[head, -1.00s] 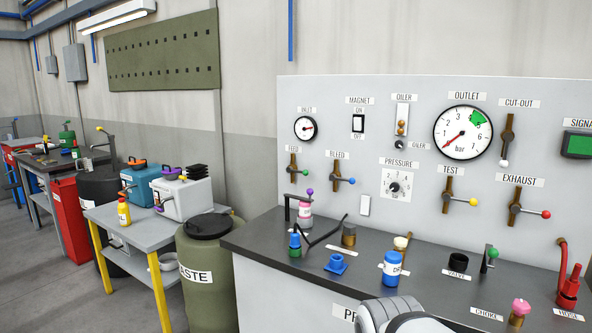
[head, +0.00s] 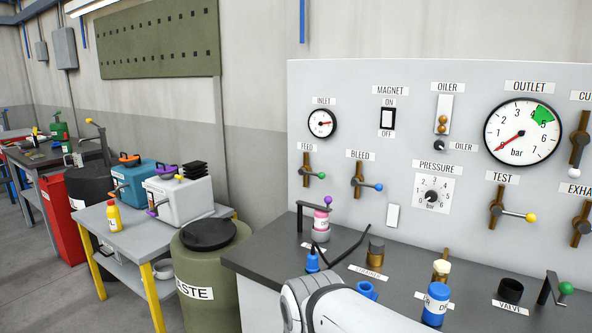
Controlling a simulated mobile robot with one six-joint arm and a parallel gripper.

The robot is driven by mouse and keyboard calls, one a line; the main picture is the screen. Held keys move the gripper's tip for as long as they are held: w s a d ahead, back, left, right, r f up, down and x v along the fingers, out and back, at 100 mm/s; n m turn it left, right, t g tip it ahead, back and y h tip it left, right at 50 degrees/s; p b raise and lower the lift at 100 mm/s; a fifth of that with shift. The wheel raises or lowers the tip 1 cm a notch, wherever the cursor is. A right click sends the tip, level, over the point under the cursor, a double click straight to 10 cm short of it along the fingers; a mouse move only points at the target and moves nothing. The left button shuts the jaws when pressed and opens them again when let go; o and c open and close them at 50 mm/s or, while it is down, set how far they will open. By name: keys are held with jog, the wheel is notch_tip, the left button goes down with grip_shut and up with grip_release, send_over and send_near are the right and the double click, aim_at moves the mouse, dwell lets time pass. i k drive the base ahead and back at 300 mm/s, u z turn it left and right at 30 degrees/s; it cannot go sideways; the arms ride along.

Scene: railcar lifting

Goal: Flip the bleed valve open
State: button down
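The bleed valve (head: 358,182) is on the grey panel under the BLEED label (head: 360,155). Its brass body stands upright, and its lever points right to a blue ball knob (head: 378,188). It sits between the feed valve (head: 307,171), with a green knob, and the pressure dial (head: 432,196). A white and grey link of my arm shows at the bottom centre, in front of the bench and below the valve. My gripper is not in view.
A green waste barrel (head: 212,275) stands left of the bench.

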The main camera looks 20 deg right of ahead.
aim_at(379, 187)
jog(key=z, duration=0.45)
jog(key=i, duration=0.9)
jog(key=z, duration=0.75)
